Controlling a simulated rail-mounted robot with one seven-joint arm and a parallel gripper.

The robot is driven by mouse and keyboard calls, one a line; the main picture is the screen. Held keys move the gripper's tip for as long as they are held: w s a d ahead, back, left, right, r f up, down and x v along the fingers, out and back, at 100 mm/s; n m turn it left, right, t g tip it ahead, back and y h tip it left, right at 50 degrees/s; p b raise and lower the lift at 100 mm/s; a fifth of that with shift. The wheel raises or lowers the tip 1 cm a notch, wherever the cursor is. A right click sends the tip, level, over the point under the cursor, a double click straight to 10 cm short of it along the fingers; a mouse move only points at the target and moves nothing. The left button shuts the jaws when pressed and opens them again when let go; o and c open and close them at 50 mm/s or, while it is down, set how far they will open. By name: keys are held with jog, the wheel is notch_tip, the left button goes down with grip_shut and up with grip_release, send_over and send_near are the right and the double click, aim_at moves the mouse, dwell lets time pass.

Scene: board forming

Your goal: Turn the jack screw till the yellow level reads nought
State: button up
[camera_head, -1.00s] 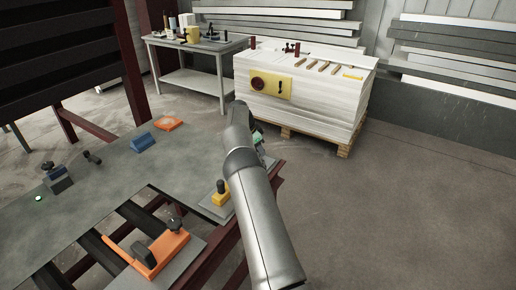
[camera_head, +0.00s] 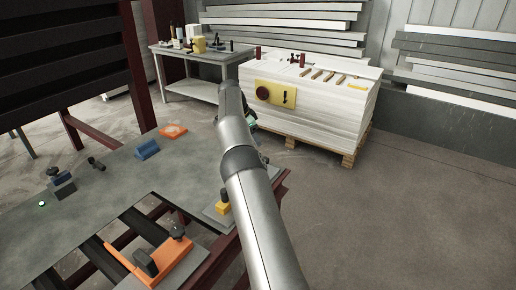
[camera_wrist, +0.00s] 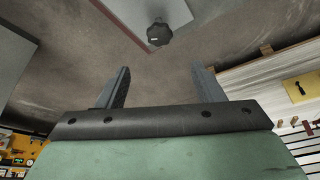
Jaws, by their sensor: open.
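A small yellow block with a black knob on top (camera_head: 223,207) stands on a grey plate at the right edge of the bench, just left of my arm. I cannot tell whether it is the jack screw or the yellow level, and no reading is legible. The wrist view shows a black knob (camera_wrist: 159,34) at the corner of a grey plate, ahead of the fingertips and apart from them. My gripper (camera_wrist: 164,72) is open with nothing between its two fingers. In the head view it is mostly hidden behind my arm.
An orange clamp-like fixture (camera_head: 160,262) sits at the bench's front. A blue block (camera_head: 147,149) and an orange pad (camera_head: 173,132) lie farther back. A white board stack (camera_head: 320,108) on a pallet stands behind; a side table (camera_head: 195,91) is at back left. Floor at right is clear.

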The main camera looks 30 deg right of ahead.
jog(key=shift+p+v, duration=0.55)
jog(key=shift+v, duration=2.25)
jog(key=s+a+r+n+y, duration=0.1)
jog(key=s+a+r+n, duration=0.2)
jog(key=s, duration=0.4)
jog(key=s+a+r+n+y, duration=0.2)
jog(key=s+a+n, duration=0.1)
jog(key=s+a, duration=0.3)
jog(key=s+a+r+n+y, duration=0.1)
jog(key=s+a+r+n, duration=0.15)
jog(key=s, duration=0.45)
jog(key=s+a+f+n, duration=0.3)
jog(key=s+a, duration=0.1)
jog(key=s, duration=0.5)
jog(key=s+a+f+n, duration=0.3)
jog(key=s+a, duration=0.1)
jog(key=s, duration=0.5)
jog(key=s+a+f+n, duration=0.3)
jog(key=s+a+n, duration=0.1)
jog(key=s, duration=0.5)
jog(key=shift+s+a+f+t+y, duration=0.25)
jog(key=shift+s+f+t+y, duration=0.05)
jog(key=shift+f, duration=0.1)
